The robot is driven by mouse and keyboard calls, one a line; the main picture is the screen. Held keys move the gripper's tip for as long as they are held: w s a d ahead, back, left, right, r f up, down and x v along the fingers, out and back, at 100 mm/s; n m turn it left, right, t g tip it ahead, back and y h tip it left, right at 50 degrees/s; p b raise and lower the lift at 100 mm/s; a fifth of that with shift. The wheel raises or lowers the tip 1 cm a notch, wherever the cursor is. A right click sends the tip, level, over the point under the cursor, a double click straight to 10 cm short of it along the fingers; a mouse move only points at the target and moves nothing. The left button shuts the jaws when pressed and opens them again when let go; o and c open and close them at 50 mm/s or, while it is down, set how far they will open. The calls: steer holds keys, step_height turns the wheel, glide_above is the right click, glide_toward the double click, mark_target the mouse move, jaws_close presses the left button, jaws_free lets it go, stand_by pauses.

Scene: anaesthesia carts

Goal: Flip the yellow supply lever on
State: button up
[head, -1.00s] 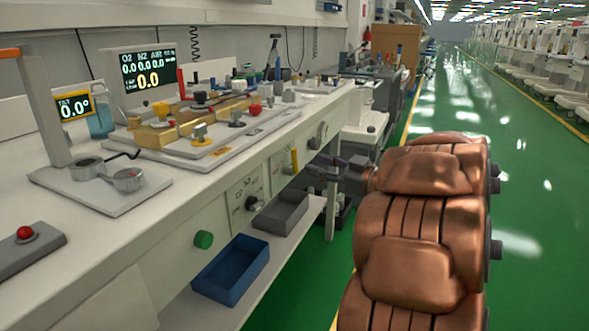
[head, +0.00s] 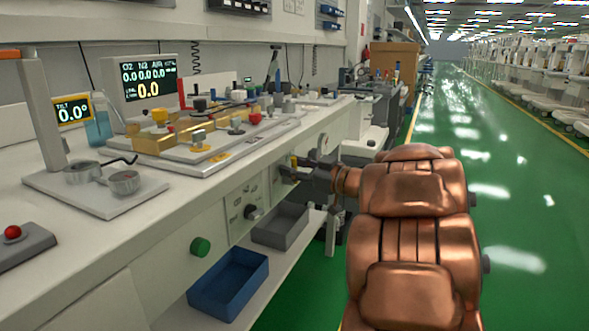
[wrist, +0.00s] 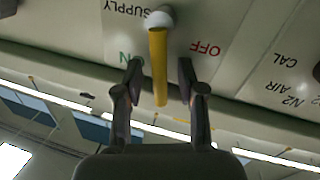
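The yellow supply lever (wrist: 158,68) shows in the wrist view, hanging from a round pale pivot on the pale panel (wrist: 225,20). The lettering is upside down there: SUPPLY by the pivot, ON left of the lever, OFF right of it. The lever points nearly straight down the picture, between the two words. My gripper (wrist: 159,72) is open, one finger on each side of the lever with gaps visible. In the head view a little of the lever (head: 294,160) shows at the bench front, beside my gripper (head: 302,172), which partly hides it.
Left along the front are a dark knob (head: 252,211) and a green knob (head: 200,246). Below are a grey bin (head: 280,225) and a blue bin (head: 229,284) on a shelf. The bench top holds displays and valve gear. The green aisle on the right is clear.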

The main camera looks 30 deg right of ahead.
steer(key=shift+c, duration=0.3)
jaws_close()
stand_by(0.3)
